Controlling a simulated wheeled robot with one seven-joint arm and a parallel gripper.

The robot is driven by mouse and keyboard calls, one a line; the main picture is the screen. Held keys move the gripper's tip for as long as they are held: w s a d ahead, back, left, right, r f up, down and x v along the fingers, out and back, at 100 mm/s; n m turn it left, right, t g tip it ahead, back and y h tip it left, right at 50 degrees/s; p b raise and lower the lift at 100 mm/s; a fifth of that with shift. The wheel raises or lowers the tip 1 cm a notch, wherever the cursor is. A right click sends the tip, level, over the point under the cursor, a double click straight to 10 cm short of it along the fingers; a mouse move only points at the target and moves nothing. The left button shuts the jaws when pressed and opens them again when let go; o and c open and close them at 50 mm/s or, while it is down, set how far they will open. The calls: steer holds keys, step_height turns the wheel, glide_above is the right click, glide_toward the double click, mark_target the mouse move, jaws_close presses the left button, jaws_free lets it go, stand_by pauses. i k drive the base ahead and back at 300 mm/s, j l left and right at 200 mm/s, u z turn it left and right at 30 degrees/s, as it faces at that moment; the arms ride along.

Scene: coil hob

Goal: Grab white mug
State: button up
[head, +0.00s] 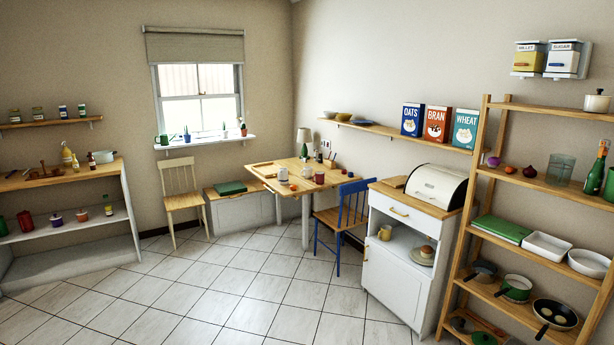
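A small white mug-like vessel (283,175) stands on the wooden table (262,170) near the far wall, towards the table's left front side. A second small white item (307,172) stands just to its right; it is too small to tell what it is. A dark red mug (319,179) stands right of these. My gripper is not in view, so I cannot see whether it is open or shut.
A wooden chair (181,199) stands left of the table and a blue chair (343,215) at its right. A white cabinet (389,272) and a wooden shelf rack (466,240) line the right side. The tiled floor (235,295) in front is clear.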

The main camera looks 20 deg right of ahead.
mark_target(307, 171)
steer(key=u, duration=0.2)
steer(key=i+u, duration=0.2)
steer(key=i, duration=1.2)
steer(key=i+z, duration=0.1)
steer(key=i, duration=1.8)
steer(key=i+j+z, duration=0.15)
steer(key=i, duration=0.75)
steer(key=i+l+z, duration=0.2)
steer(key=i+z, duration=0.2)
steer(key=i, duration=0.4)
steer(key=i+z, duration=0.35)
steer(key=i, duration=0.45)
steer(key=i+j+z, duration=0.4)
steer(key=i, duration=0.35)
steer(key=i+l, duration=0.2)
steer(key=i, duration=0.3)
steer(key=i+l, duration=0.15)
steer(key=i+l+u, duration=0.1)
steer(key=l, duration=0.25)
